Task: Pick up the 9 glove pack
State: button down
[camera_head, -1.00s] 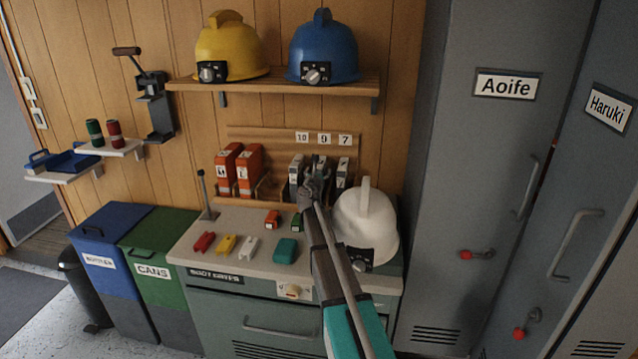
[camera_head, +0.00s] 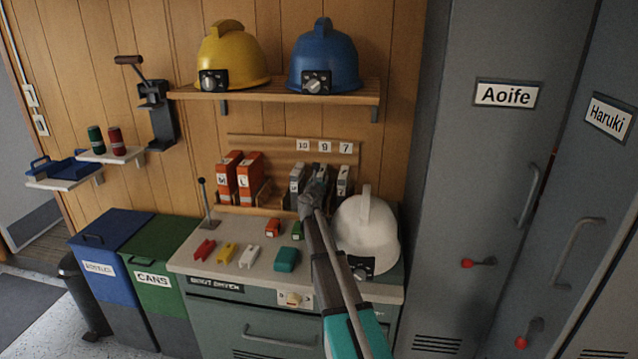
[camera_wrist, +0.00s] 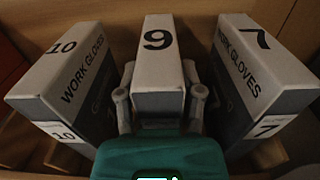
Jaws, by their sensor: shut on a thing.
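The 9 glove pack (camera_wrist: 158,72) stands upright in the middle of the wrist view, grey-white with a black 9 on top. My gripper (camera_wrist: 158,98) has one finger on each side of it and is shut on it. In the head view my gripper (camera_head: 312,196) is at the glove rack and mostly hides the 9 pack (camera_head: 320,172). The 10 pack (camera_wrist: 62,85) stands to the left and the 7 pack (camera_wrist: 262,75) to the right, both apart from the 9 pack.
Orange packs (camera_head: 240,178) stand left on the rack. A white helmet (camera_head: 366,235) stands close on the right of my arm. Small coloured items, including a teal one (camera_head: 286,260), lie on the counter (camera_head: 225,228). A shelf (camera_head: 280,93) with yellow and blue helmets hangs above.

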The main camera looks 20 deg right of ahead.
jog(key=shift+r+p, duration=4.9)
jog(key=shift+r, duration=0.15)
